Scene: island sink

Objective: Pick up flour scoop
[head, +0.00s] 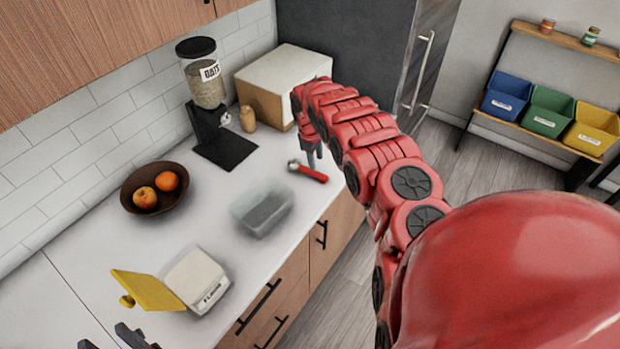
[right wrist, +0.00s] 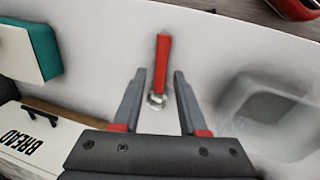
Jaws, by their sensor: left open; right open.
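The flour scoop lies on the white counter near its front edge, with a red handle (head: 313,174) and a small metal end. In the right wrist view the red handle (right wrist: 162,58) points away and the metal end (right wrist: 157,100) lies between the fingers in the picture. My right gripper (head: 312,160) points down over the scoop and is open and empty; its two fingers (right wrist: 160,74) show on either side of the scoop. Whether the fingertips touch the counter cannot be told. My left gripper (head: 117,340) is open, partly cut off at the bottom left of the head view.
A clear container (head: 263,212) stands left of the scoop. The oats dispenser (head: 205,85) and a white box with a wood side (head: 262,108) stand behind.

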